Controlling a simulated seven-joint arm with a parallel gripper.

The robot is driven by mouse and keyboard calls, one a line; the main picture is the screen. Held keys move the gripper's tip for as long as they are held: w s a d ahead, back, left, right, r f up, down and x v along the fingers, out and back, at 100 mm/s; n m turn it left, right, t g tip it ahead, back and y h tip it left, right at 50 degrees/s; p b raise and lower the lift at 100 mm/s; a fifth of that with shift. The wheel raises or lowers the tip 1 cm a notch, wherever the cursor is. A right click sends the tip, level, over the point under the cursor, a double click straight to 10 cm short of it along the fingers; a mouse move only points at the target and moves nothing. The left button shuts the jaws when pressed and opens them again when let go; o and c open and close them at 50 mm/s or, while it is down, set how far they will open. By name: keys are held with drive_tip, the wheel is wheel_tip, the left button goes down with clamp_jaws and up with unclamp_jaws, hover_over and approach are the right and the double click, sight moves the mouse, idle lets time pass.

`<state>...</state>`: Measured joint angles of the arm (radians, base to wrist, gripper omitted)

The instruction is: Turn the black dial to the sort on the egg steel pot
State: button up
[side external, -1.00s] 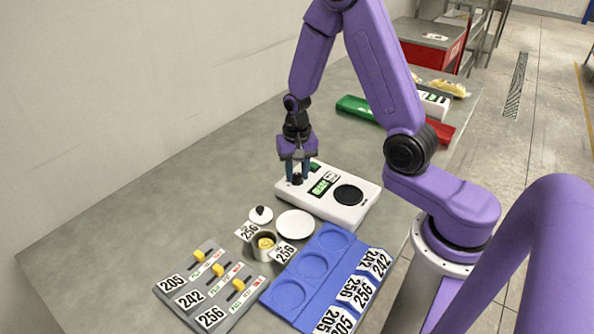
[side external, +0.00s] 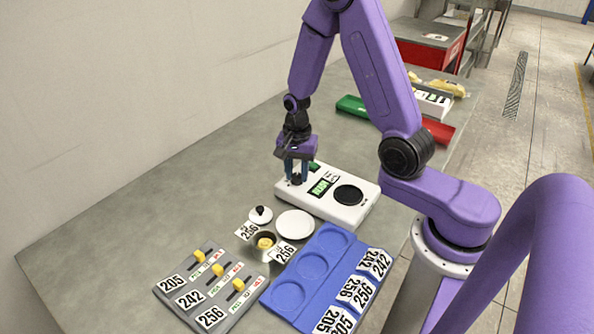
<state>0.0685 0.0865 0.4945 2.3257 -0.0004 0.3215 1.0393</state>
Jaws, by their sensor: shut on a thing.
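My gripper (side external: 297,180) points straight down and is shut on the black dial (side external: 296,179) at the left end of the white checkweigher unit (side external: 345,210). The fingers hide part of the dial, so its pointer cannot be read. The unit has a lit green display (side external: 319,187) and a round black pad (side external: 348,194). A small steel pot (side external: 257,252) with yellow contents stands in front of the unit, with 256 cards beside it. Its apparent lid, white with a black knob (side external: 260,214), lies behind it.
A white disc (side external: 295,224) lies beside the pot. A blue tray (side external: 288,293) with round recesses and number cards is in front. A grey panel (side external: 237,318) has yellow sliders labelled 205, 242 and 256. Green (side external: 352,106) and red (side external: 440,131) trays stand behind. The table's left is clear.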

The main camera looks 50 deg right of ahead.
sight(296, 176)
drive_tip(key=o, duration=1)
drive_tip(key=shift+o, duration=0.2)
wheel_tip(296, 176, up, 18)
drive_tip(key=shift+f, duration=0.25)
drive_tip(key=shift+a, duration=0.1)
drive_tip(key=s+a+n, duration=0.7)
drive_tip(key=a+n, duration=0.2)
drive_tip(key=n, duration=0.3)
drive_tip(key=s+a+f+n, duration=0.1)
drive_tip(key=s+f+n, duration=0.1)
drive_tip(key=s+n, duration=1.2)
drive_tip(key=s, duration=0.3)
